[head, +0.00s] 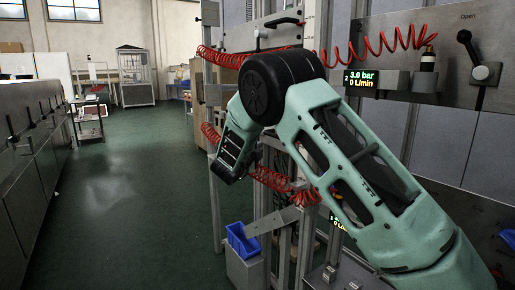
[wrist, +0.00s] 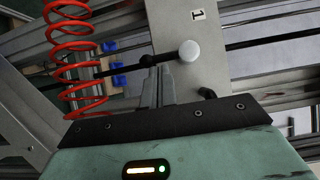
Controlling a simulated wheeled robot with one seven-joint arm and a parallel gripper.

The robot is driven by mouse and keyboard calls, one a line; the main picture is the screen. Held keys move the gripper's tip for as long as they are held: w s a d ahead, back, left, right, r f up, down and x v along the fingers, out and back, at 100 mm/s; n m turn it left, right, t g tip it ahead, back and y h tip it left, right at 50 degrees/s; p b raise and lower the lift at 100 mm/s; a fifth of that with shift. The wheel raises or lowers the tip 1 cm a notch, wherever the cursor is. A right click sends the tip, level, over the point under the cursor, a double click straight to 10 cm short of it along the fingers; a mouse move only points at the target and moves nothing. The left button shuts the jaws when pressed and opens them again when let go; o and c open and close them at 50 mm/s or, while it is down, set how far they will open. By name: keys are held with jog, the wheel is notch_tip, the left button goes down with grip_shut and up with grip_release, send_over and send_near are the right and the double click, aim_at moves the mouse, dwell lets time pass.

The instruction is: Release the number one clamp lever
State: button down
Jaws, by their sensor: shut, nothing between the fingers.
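In the wrist view a grey plate (wrist: 184,20) carries a tag with the number 1 (wrist: 198,14). In front of it is a thin dark lever with a pale round knob (wrist: 189,52) at its right end. A black fitting (wrist: 148,61) sits along the lever, left of the knob. My gripper (wrist: 158,72) has its fingers together just below the lever, left of the knob. Whether they touch the lever I cannot tell. In the head view my arm reaches toward the frame; the gripper and this lever are not distinguishable there.
A red coiled hose (wrist: 70,45) hangs left of the lever; blue parts (wrist: 118,80) show behind. In the head view a wall lever (head: 479,62) marked Open is at upper right. A blue bin (head: 241,240) stands low. The green aisle floor (head: 110,190) is clear.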

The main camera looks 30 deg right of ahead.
jog(key=shift+f+b, duration=0.25)
jog(key=shift+b, duration=0.5)
